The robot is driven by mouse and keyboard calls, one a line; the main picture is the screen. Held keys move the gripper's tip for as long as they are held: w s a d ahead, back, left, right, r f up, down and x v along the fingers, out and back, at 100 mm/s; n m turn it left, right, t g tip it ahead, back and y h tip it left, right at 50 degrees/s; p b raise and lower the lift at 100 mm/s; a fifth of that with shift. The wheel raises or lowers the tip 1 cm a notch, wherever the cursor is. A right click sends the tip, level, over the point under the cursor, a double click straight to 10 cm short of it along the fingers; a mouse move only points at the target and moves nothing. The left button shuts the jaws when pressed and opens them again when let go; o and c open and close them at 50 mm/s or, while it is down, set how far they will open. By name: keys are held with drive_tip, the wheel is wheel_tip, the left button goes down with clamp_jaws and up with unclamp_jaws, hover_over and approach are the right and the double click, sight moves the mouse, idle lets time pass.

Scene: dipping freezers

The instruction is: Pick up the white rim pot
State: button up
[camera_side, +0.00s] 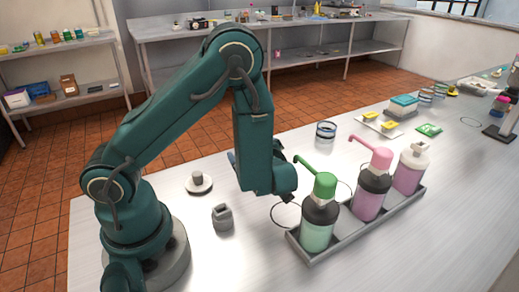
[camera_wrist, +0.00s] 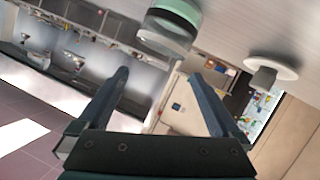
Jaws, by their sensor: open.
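A round glass pot with a pale rim and dark band (camera_side: 326,131), which looks like the white rim pot, stands on the bench behind the pump bottles. In the wrist view a glass pot with a pale band and green end (camera_wrist: 167,28) shows at the top, beyond my fingertips; I cannot tell if it is the same pot. My gripper (camera_wrist: 160,75) is open with nothing between its fingers. It is apart from the pot. In the side view my arm hides most of the gripper.
A white disc with a grey knob (camera_side: 198,186), also in the wrist view (camera_wrist: 272,66), and a small grey pot (camera_side: 223,218) sit near my base. Yellow items lie on a white tray (camera_side: 379,125) farther back.

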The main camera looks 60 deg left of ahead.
drive_tip(key=d+m, duration=0.1)
drive_tip(key=d+f+m, duration=0.1)
drive_tip(key=m, duration=0.1)
drive_tip(key=d+f+m+t, duration=0.1)
drive_tip(key=m, duration=0.1)
drive_tip(key=shift+d+f+h, duration=0.1)
drive_tip(key=shift+d+h, duration=0.2)
drive_tip(key=shift+h, duration=0.1)
drive_tip(key=shift+x, duration=2.55)
drive_tip(key=shift+d, duration=0.1)
drive_tip(key=shift+c, duration=0.3)
drive_tip(key=c, duration=1.3)
